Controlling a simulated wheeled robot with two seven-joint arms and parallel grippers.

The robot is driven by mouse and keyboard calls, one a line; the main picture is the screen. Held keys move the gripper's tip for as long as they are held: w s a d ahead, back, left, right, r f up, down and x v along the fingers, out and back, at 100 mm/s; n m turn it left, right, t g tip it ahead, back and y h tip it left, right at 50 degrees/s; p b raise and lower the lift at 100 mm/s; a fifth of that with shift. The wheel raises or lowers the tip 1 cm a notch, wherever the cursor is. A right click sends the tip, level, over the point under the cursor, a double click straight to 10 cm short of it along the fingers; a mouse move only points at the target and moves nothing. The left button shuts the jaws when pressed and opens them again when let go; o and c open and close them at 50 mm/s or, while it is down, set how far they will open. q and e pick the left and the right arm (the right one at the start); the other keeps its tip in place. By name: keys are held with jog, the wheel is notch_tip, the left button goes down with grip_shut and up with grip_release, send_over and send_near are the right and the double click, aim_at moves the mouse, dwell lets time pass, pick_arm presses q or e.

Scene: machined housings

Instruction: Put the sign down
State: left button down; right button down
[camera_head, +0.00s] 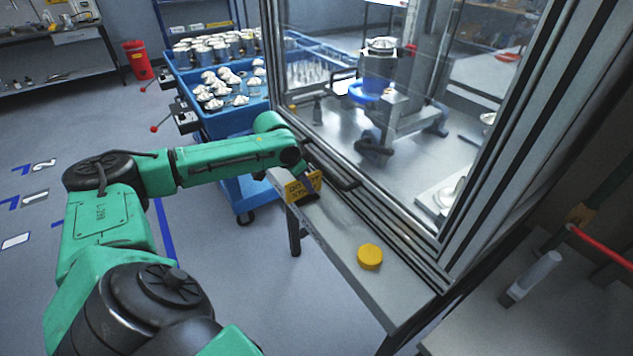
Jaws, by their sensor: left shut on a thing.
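The sign (298,189) is a small yellow piece with dark lettering, at the left end of a narrow grey ledge in front of a glass-walled cabinet. My left gripper (309,176) is at the sign and shut on it. My green arm reaches in from the left, and its dark wrist partly hides the gripper's fingers. The sign is at the ledge top or just above it; I cannot tell whether it touches. My right gripper is not in view.
A yellow round knob (370,256) sits on the ledge (335,237), right of the sign. The cabinet's door frame and handle (334,166) stand close behind. A blue cart (228,122) with metal parts is behind my arm. The ledge between sign and knob is clear.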

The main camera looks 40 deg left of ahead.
aim_at(321, 189)
pick_arm(q)
jog(key=w, duration=0.1)
jog(key=w+d, duration=0.1)
jog(key=w, duration=0.1)
jog(key=shift+r+p, duration=0.1)
jog(key=shift+p, duration=0.2)
jog(key=shift+s+f+p, duration=0.1)
jog(key=shift+f+p, duration=0.2)
jog(key=shift+f, duration=0.15)
jog(key=c, duration=1)
grip_release()
jog(key=shift+s, duration=0.1)
jog(key=b+v, duration=0.1)
jog(key=v, duration=1.1)
jog(key=shift+b, duration=0.35)
